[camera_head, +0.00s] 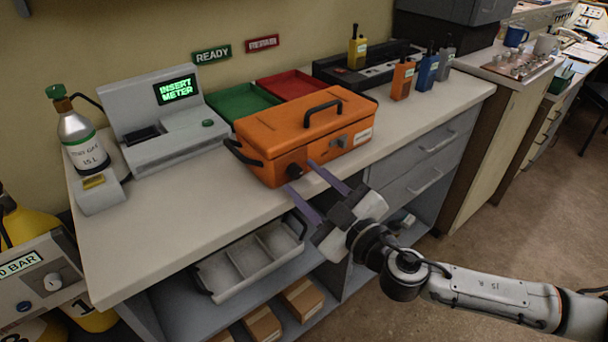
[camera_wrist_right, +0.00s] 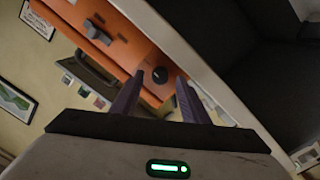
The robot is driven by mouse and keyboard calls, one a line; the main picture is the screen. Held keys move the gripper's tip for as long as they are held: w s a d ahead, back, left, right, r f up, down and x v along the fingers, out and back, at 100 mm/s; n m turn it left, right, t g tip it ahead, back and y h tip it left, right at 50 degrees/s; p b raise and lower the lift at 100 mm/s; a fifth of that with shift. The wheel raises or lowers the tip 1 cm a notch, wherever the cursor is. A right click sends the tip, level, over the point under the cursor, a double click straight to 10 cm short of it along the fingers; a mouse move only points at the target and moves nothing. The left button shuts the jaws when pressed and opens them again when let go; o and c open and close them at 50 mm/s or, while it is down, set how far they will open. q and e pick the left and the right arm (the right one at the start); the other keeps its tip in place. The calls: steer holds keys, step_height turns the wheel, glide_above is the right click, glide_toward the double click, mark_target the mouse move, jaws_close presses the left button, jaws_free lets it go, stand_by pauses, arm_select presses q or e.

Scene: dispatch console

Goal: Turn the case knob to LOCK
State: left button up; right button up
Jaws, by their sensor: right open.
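The orange case (camera_head: 290,130) stands closed on the counter, with a black handle (camera_head: 322,112) on its lid. Its round black knob (camera_head: 294,170) is low on the front face, and a grey latch (camera_head: 342,141) sits to the right of it. In the wrist view the knob (camera_wrist_right: 160,75) lies just beyond my fingertips, between their lines. The knob's marking is too small to read. My right gripper (camera_head: 303,176) is open, its two purple fingers pointing at the case front around the knob's position. In the wrist view my right gripper (camera_wrist_right: 157,90) holds nothing. My left gripper is not visible.
A grey meter station (camera_head: 160,130) reading INSERT METER and a gas bottle (camera_head: 80,140) stand left. Green (camera_head: 240,103) and red (camera_head: 290,85) trays lie behind the case. Several radios, including an orange one (camera_head: 402,80), stand right. A grey divided bin (camera_head: 250,258) is below the counter edge.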

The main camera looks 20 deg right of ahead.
steer(key=shift+w+a, duration=0.2)
steer(key=shift+w, duration=0.35)
jaws_close()
